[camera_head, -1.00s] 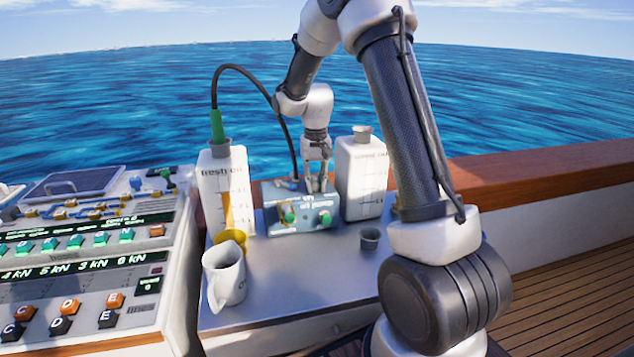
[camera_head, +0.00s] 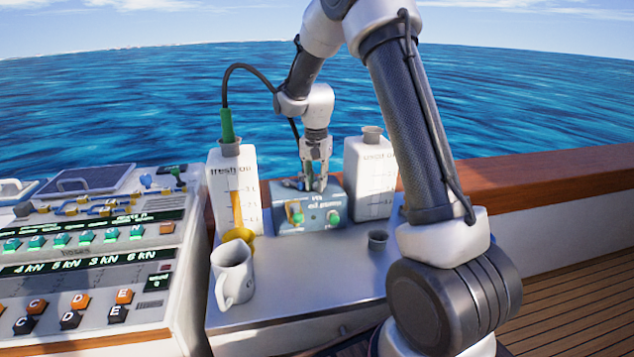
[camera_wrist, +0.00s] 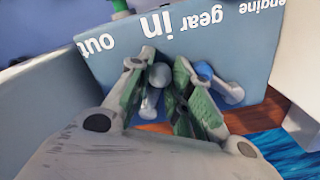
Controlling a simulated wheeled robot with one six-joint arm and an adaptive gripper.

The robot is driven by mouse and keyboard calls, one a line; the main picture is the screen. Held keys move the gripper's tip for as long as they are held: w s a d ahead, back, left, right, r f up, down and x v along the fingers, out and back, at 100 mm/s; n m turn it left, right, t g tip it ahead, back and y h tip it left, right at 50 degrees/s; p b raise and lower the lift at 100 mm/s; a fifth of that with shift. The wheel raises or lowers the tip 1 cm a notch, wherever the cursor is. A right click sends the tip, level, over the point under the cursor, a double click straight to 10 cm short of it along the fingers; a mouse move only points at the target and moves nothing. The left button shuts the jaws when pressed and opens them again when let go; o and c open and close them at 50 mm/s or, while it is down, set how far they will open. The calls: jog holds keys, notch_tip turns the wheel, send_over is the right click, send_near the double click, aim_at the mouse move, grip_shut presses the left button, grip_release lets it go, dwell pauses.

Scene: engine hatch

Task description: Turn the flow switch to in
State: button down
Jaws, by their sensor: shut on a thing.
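The flow switch, a small lever with a round grey knob (camera_wrist: 160,76), shows in the wrist view just below the "in" label, with "out" further left. Both labels are upside down there. My gripper (camera_wrist: 163,82) is shut on this knob, its green-padded fingers on either side. In the head view my gripper (camera_head: 317,184) points down at the top of the blue-grey oil pump box (camera_head: 316,226). The fingers hide the switch there.
A second lever with a blue knob (camera_wrist: 205,71) stands close right of my fingers in the wrist view. The fresh oil bottle (camera_head: 221,190) and a second white bottle (camera_head: 369,180) flank the box. A white mug (camera_head: 233,272) and grey cup (camera_head: 377,240) stand in front.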

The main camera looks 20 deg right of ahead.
jog(key=c, duration=1.3)
grip_release()
jog(key=shift+o, duration=0.2)
jog(key=shift+r, duration=0.1)
notch_tip(320, 180, up, 8)
jog(key=shift+f, duration=0.1)
